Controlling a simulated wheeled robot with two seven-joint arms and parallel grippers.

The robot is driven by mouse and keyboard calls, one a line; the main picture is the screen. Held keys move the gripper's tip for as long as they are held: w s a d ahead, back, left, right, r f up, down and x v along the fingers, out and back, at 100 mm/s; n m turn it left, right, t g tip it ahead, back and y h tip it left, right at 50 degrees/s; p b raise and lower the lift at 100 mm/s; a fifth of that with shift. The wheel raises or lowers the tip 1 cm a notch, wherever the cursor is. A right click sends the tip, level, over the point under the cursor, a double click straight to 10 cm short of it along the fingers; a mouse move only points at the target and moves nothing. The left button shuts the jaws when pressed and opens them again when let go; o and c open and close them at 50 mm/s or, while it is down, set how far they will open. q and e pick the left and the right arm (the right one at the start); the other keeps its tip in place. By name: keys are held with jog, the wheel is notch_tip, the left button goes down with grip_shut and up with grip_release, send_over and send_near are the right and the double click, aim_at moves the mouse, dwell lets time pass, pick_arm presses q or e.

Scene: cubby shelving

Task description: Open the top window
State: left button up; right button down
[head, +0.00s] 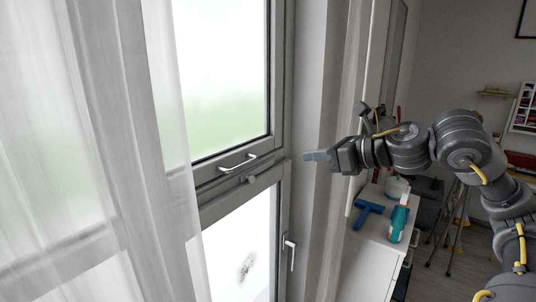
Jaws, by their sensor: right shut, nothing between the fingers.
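The top window (225,85) is a grey-framed pane with green and white showing through the glass. Its lower rail carries a light curved handle (238,163). A small knob (251,179) sits just below that handle. The top window looks closed in its frame. My right gripper (308,156) points left, to the right of the handle and apart from it, near the right side of the window frame. Its fingers are together with nothing between them. My left gripper is not in view.
A sheer white curtain (85,150) covers the window's left part. A lower window (245,245) has an upright handle (291,254). A white cabinet (372,253) below my right arm bears a blue squeegee (367,211) and a teal bottle (397,225). The wall stands close behind my gripper.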

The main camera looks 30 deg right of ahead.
jog(key=w+p, duration=0.2)
jog(key=p, duration=0.6)
send_near(258, 155)
jog(key=x, duration=0.5)
jog(key=shift+w+a, duration=0.15)
jog(key=shift+w+a+f, duration=0.2)
jog(key=shift+w, duration=0.35)
